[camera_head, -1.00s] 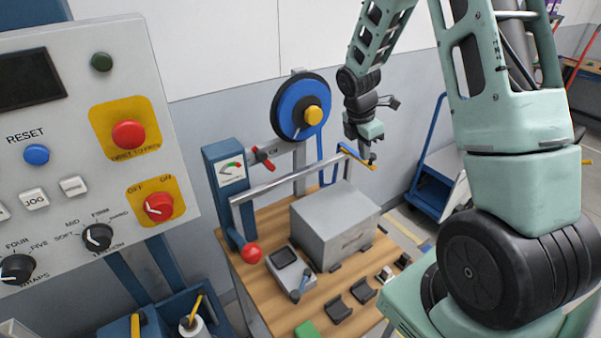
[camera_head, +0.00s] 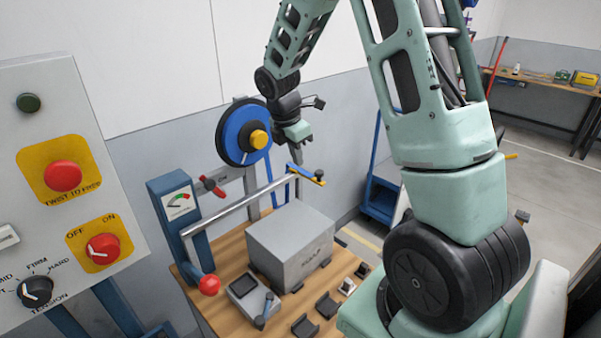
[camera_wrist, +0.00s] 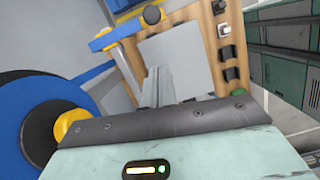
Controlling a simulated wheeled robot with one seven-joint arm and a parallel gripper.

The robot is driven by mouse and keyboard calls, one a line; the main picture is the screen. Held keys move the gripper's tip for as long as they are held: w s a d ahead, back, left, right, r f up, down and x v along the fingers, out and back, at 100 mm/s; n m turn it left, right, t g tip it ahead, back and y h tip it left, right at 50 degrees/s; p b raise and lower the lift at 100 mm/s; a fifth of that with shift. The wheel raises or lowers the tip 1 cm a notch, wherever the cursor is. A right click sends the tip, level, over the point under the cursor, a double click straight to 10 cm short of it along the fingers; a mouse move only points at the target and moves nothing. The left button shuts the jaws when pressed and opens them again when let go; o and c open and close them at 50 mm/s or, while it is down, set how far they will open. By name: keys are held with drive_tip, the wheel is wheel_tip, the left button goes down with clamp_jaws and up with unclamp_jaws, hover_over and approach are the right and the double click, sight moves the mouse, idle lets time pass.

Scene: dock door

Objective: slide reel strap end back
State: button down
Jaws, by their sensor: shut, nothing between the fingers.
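The blue reel (camera_head: 228,140) with a yellow hub (camera_head: 258,139) stands behind the bench; it fills the left of the wrist view (camera_wrist: 15,125). A blue strap hangs below it. A blue and yellow piece (camera_head: 305,174), perhaps the strap end, lies across the far end of the grey bar (camera_head: 235,204). In the wrist view the piece (camera_wrist: 116,34) has rounded yellow ends. My gripper (camera_head: 304,150) is above this piece, apart from it. Its fingers (camera_wrist: 160,84) are together and empty in the wrist view. Whether the strap runs onto the piece is unclear.
A control panel (camera_head: 60,130) fills the left. Floor is open at right.

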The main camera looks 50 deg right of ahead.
drive_tip(key=v, duration=0.5)
drive_tip(key=shift+a+b, duration=0.15)
drive_tip(key=shift+b, duration=0.25)
